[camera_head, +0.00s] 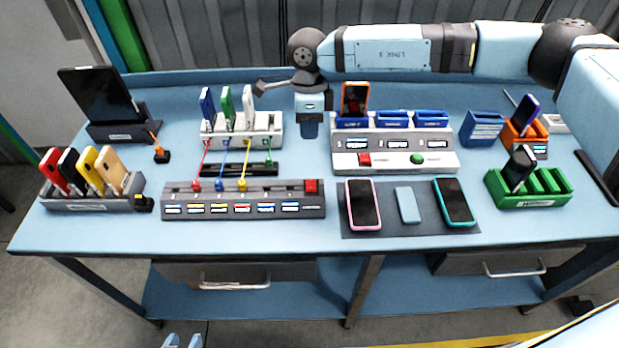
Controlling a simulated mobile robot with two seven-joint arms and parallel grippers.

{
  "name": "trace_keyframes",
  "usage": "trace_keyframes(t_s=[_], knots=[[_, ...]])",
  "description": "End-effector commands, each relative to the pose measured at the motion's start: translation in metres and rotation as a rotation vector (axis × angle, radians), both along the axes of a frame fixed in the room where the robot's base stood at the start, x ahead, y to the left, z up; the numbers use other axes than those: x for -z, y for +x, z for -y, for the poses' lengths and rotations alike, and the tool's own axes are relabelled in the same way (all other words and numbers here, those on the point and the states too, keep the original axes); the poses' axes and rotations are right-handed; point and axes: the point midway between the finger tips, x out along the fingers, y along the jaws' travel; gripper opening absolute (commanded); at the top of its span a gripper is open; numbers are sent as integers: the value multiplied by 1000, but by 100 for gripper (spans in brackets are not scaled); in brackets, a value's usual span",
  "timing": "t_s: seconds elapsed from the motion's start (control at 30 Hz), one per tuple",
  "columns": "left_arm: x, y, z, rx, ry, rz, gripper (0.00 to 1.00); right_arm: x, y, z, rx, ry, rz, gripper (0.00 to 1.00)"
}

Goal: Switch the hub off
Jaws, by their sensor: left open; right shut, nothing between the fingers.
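The hub (243,212) is a long grey strip on the table, left of centre, with a row of coloured labels on its front. A red switch (311,186) sits at its right end; I cannot tell its position. Red, blue and yellow cables (222,165) run from its top up to the white phone stand (268,130) behind. My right gripper (309,131) is shut and empty, pointing down behind the hub's right end and apart from the switch. My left gripper (183,341) is open and empty at the bottom edge, in front of the table; only its tips show.
A white panel (440,160) with a red and a green button stands right of the hub. Phones on a dark mat (425,228) lie before it. A grey rack (90,204) stands left, a green rack (530,202) right. A black strip (262,169) lies behind the hub.

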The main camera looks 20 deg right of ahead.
Motion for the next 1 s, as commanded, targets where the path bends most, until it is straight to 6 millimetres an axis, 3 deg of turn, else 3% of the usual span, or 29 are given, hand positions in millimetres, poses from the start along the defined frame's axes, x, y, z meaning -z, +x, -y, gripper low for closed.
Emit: trace_keyframes(t_s=[0.27,0.7,1.0], knots=[[-4,0,0,-1,1,0,43,12,-3,-2,0,2,-3,0],[-27,1,-5,-6,7,7,43,98,-18,-6,0,1,-3,0],[-35,0,-7,-13,10,6,43,134,-24,-7,0,5,-3,0]])
